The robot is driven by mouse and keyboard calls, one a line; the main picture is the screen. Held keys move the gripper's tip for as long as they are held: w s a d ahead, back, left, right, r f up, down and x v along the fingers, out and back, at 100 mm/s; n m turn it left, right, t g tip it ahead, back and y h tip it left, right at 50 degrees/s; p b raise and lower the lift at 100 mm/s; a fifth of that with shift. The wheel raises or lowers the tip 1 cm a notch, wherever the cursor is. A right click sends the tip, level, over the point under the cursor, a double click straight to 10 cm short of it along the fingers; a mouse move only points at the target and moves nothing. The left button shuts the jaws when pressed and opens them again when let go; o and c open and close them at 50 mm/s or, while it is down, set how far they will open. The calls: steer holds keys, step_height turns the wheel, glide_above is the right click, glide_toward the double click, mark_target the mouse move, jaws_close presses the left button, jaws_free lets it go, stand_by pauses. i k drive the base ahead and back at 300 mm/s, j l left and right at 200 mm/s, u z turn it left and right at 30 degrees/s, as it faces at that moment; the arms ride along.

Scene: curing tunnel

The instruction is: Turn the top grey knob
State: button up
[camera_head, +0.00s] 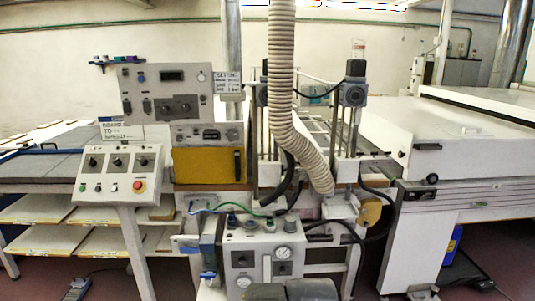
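No single knob stands out as the top grey knob; several candidates show. The upper control box (142,89) carries a dark grey panel with small knobs (178,108). A grey block with a round face (353,94) sits high on the right posts. The low front box (231,243) has round dials and dark knobs (283,253) on its face. The details are too small to tell which way any knob points. Dark rounded shapes at the bottom edge may be part of my arm. My gripper's fingers are not in view.
A tilted control panel (118,174) with a red button (139,186) stands at left on a leg. A ribbed hose (281,62) hangs down the middle. Cables loop over the low box. A yellow panel (203,168) sits behind. A large white machine (460,140) fills the right.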

mark_target(290, 222)
steer(key=j+u, duration=0.1)
steer(key=i, duration=0.55)
steer(key=i+j, duration=0.1)
steer(key=i, duration=0.5)
steer(key=z, duration=0.05)
